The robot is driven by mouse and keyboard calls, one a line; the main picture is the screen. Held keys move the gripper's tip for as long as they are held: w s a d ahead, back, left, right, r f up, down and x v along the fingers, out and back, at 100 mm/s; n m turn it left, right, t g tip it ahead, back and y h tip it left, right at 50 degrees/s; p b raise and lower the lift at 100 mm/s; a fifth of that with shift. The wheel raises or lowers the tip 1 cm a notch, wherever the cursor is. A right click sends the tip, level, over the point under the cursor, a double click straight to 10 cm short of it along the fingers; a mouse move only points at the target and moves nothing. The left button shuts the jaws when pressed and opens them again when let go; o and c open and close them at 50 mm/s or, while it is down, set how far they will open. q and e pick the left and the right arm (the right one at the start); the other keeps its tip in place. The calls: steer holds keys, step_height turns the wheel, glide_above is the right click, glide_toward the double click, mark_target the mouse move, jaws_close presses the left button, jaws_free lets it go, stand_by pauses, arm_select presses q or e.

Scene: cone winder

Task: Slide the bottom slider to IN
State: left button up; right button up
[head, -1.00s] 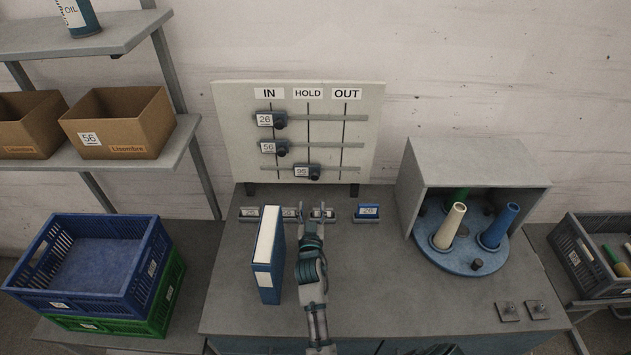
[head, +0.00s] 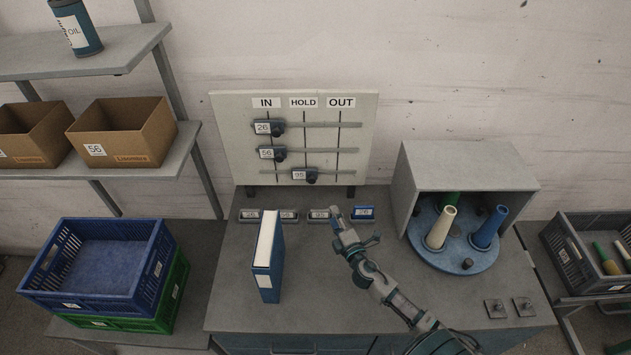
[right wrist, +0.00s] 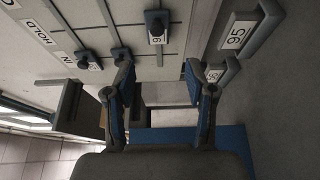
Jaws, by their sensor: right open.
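The bottom slider (head: 312,176) is a dark knob with a white 95 label on the lowest rail of the board, under HOLD. It also shows in the right wrist view (right wrist: 157,27), ahead of the fingers. The IN mark (head: 266,103) is at the board's left; the sliders labelled 26 (head: 277,128) and 56 (head: 280,153) stand under it. My right gripper (head: 337,214) is over the back of the bench, below and right of the bottom slider, apart from it. In the right wrist view (right wrist: 158,72) its two fingers are spread with nothing between them. My left gripper is out of view.
A blue binder (head: 267,255) stands upright on the bench left of my right arm. A row of label holders, including 95 (head: 319,215), lies before the board. A grey housing (head: 470,160) with a turntable of cones (head: 455,255) stands right.

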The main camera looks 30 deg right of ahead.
glide_toward(312, 182)
steer(key=w, duration=0.4)
steer(key=w+d, duration=0.1)
steer(key=w, duration=0.3)
steer(key=shift+w+d+p, duration=0.25)
steer(key=shift+d+p, duration=0.05)
steer(key=shift+d, duration=0.05)
steer(key=shift+w+d+f, duration=0.1)
steer(key=shift+w, duration=0.35)
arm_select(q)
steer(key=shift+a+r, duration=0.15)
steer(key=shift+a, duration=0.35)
arm_select(e)
steer(key=shift+a, duration=0.25)
jaws_close()
